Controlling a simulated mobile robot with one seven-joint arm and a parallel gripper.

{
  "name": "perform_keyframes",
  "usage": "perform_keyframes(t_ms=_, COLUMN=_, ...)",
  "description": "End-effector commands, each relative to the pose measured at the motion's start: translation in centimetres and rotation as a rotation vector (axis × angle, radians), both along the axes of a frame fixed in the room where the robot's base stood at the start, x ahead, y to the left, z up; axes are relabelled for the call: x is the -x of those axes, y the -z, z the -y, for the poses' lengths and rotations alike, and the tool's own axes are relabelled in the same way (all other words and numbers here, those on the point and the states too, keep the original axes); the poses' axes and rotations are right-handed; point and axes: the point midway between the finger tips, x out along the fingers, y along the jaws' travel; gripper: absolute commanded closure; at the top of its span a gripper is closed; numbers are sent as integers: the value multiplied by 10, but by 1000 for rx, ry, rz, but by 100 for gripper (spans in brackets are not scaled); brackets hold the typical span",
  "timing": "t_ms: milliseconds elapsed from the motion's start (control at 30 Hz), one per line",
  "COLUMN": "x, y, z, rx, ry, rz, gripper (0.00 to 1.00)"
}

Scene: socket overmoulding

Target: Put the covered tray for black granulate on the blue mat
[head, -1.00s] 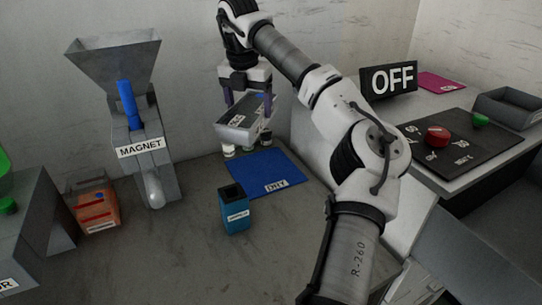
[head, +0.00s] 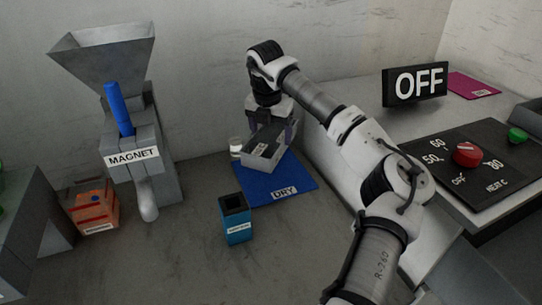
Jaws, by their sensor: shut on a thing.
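The covered tray (head: 262,154) is a grey box with a dark top and small white labels. My gripper (head: 267,128) is shut on it, with purple-grey fingers at its sides. The tray is over the back part of the blue mat (head: 290,182), which carries a "DRY" label at its front edge. I cannot tell whether the tray's underside touches the mat. The arm hides part of the tray's top.
A blue open-topped container (head: 236,220) stands just in front of the mat. A small white-lidded jar (head: 236,148) is left of the tray. A heater panel (head: 463,160) is right.

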Motion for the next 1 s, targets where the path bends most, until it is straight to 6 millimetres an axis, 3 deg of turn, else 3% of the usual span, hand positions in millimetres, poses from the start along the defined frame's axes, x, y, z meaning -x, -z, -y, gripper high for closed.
perform_keyframes(t_ms=133, x=0, y=28, z=0, rx=-2, ry=-1, rz=-1, gripper=62)
perform_keyframes(t_ms=433, x=0, y=51, z=0, rx=0, ry=0, rz=0, gripper=62)
perform_keyframes(t_ms=667, x=0, y=82, z=0, rx=-1, ry=0, rz=-1, gripper=62)
perform_keyframes(t_ms=1000, x=0, y=88, z=0, rx=0, ry=0, rz=1, gripper=62)
